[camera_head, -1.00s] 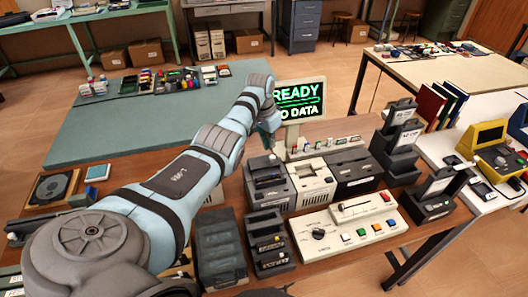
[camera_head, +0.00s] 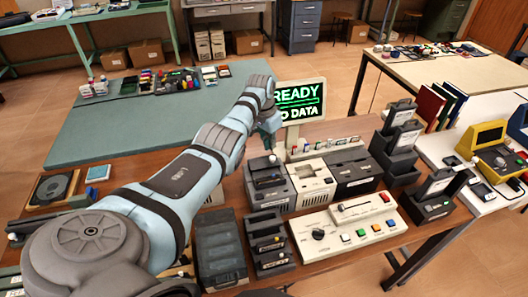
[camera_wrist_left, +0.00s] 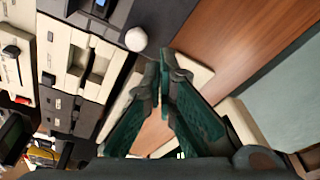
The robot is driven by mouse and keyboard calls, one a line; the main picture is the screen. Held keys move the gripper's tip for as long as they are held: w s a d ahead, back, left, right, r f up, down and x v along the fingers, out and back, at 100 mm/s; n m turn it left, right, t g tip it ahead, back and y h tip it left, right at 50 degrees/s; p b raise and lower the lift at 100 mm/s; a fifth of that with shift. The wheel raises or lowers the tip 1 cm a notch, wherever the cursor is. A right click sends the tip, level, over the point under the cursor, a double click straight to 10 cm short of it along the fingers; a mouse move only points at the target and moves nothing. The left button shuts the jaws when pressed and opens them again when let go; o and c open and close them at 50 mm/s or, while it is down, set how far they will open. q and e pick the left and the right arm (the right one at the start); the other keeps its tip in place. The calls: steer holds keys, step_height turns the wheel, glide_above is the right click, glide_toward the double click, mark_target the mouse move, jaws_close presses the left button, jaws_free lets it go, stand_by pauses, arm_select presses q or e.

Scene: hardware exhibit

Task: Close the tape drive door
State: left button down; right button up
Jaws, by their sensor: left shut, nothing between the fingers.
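The task's tape drive appears to be among a row of units on the wooden bench. The dark grey unit (camera_head: 266,187) has a slotted front and a small white knob (camera_head: 273,158) on top. The knob also shows in the left wrist view (camera_wrist_left: 136,39), just beyond the fingertips. I cannot tell for certain which part is the door or how far it stands open. My left gripper (camera_head: 267,139) is behind and above this unit, partly hidden by my arm. In the wrist view its teal fingers (camera_wrist_left: 164,62) are shut and empty, apart from the knob. My right gripper is out of view.
A cream unit (camera_head: 312,186) and a black unit (camera_head: 355,171) stand to the right. A sign reading READY, NO DATA (camera_head: 299,101) stands behind. A cream control panel (camera_head: 347,231) and dark trays (camera_head: 219,250) are in front. The green mat (camera_head: 130,125) has clear room.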

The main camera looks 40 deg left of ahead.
mark_target(276, 161)
arm_select(q)
steer(key=shift+s+b+x, duration=0.15)
steer(key=shift+b+x, duration=0.45)
steer(key=shift+x, duration=0.15)
steer(key=shift+s+b+x, duration=0.15)
steer(key=shift+b+x, duration=0.4)
steer(key=shift+x, duration=0.15)
steer(key=shift+s+d+p, duration=0.3)
steer(key=shift+d+p, duration=0.2)
steer(key=shift+p, duration=1.2)
stand_by(0.4)
steer(key=shift+s+d+p, duration=0.45)
steer(key=shift+p, duration=1)
steer(key=shift+s+d+p, duration=0.15)
steer(key=shift+s+d, duration=0.3)
steer(key=shift+d, duration=0.2)
steer(key=shift+s+d+p, duration=0.15)
steer(key=shift+s+d, duration=0.25)
steer(key=shift+d, duration=0.25)
steer(key=shift+w+a, duration=0.2)
steer(key=shift+a, duration=0.05)
stand_by(0.4)
steer(key=shift+r, duration=0.45)
steer(key=w+v, duration=0.1)
steer(key=v, duration=0.5)
steer(key=shift+p, duration=0.3)
steer(key=shift+d+r, duration=0.1)
